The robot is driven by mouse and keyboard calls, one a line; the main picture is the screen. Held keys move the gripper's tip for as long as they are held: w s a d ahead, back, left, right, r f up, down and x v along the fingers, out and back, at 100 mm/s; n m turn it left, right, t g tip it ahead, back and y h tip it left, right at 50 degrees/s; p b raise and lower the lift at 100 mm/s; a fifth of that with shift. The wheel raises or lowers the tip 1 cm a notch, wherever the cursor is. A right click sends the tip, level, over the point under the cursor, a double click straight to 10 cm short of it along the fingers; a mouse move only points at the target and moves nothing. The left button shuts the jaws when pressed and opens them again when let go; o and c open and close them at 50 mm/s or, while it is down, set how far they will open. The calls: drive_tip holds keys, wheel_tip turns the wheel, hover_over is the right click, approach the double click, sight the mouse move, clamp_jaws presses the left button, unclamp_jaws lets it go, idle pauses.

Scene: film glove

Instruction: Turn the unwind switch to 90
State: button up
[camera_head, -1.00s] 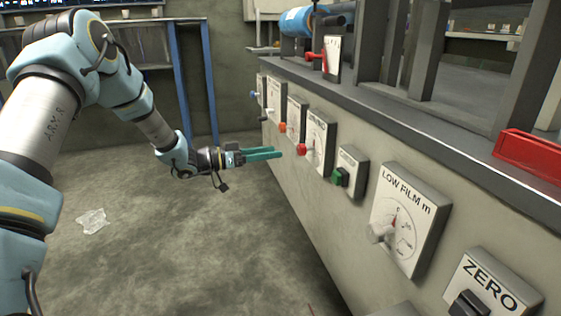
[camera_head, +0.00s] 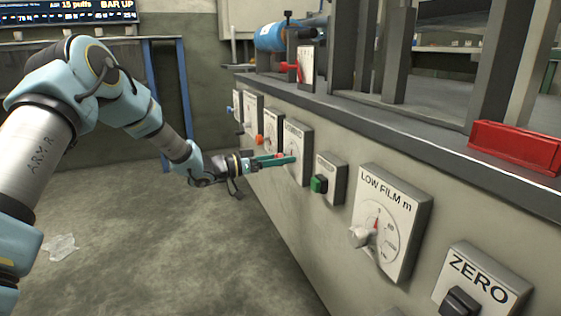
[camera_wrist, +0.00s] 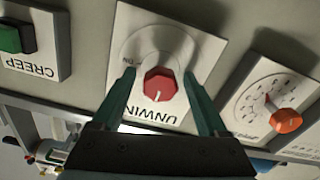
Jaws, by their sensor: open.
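The unwind switch is a red faceted knob (camera_wrist: 159,85) on a white plate (camera_wrist: 183,45) lettered "UNWIN…", which appears upside down in the wrist view. A pale mark on the knob's face points towards the lettering. An "ON" mark shows on the plate; the remaining markings are partly hidden. My gripper (camera_wrist: 158,75) is open, with one teal finger on each side of the knob. I cannot tell whether either finger touches it. In the head view my gripper (camera_head: 276,160) reaches the unwind plate (camera_head: 298,142) and largely hides the knob.
A green CREEP switch (camera_head: 319,184) sits beside the unwind plate. An orange knob (camera_wrist: 287,121) on a dial is on its other side. The LOW FILM dial (camera_head: 390,222) and ZERO switch (camera_head: 461,302) are nearer. A red tray (camera_head: 515,147) lies on the ledge.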

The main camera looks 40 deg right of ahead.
drive_tip(key=shift+c, duration=0.2)
clamp_jaws()
idle(0.4)
